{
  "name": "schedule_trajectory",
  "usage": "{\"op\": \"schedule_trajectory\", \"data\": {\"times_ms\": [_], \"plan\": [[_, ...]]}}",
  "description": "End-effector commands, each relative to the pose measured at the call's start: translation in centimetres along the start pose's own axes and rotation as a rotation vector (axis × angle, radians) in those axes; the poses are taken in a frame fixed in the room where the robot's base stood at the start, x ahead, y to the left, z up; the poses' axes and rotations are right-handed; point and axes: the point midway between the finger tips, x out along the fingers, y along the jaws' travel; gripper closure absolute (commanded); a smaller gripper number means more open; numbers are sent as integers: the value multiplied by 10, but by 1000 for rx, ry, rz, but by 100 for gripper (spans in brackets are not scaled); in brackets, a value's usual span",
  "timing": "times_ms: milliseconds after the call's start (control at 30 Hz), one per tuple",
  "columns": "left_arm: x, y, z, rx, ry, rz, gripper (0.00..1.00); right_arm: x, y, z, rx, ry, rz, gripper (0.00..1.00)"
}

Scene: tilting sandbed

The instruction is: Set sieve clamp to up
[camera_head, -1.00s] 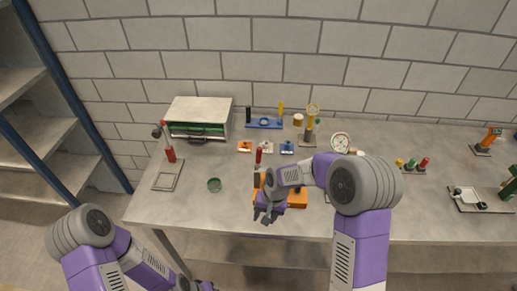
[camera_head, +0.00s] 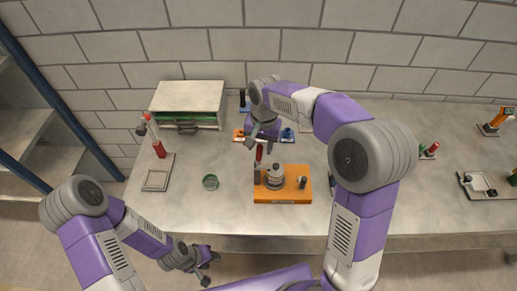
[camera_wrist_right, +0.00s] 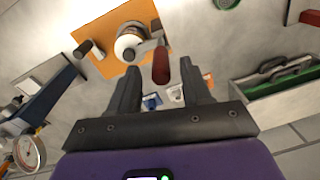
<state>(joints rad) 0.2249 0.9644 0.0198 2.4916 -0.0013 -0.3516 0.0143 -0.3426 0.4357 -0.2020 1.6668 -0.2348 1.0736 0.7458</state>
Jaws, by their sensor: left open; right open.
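The orange board (camera_head: 283,196) sits near the table's front edge and bears a round grey-and-white body (camera_head: 276,177) and a dark bracket (camera_head: 257,175). A red handle (camera_head: 259,152), which looks like the sieve clamp's lever, rises from the bracket's far side; its exact tilt is hard to tell. My right gripper (camera_head: 261,143) is open, above and behind the board. In the right wrist view the red handle (camera_wrist_right: 160,66) shows between the open fingertips (camera_wrist_right: 158,72), with no clear contact. My left gripper (camera_head: 207,266) is open and empty, low in front of the table.
A grey cabinet with a green drawer (camera_head: 188,119) stands at the back left. Small orange and blue pieces (camera_head: 287,135) are behind the right gripper. The table between ring and board is clear.

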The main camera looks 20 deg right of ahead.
Motion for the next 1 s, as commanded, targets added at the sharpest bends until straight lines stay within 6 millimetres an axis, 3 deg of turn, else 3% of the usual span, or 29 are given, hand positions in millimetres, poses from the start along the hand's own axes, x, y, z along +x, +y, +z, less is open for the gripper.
{"op": "schedule_trajectory", "data": {"times_ms": [233,600,900,1000], "plan": [[2,-1,-1,0,1,0,57,34,0,0,0,-2,2,52],[2,-1,-1,0,1,0,57,40,0,0,-1,0,0,52],[2,-1,-1,0,1,0,57,40,0,0,-1,0,0,98],[2,-1,-1,0,1,0,57,40,0,0,-1,0,0,100]]}}
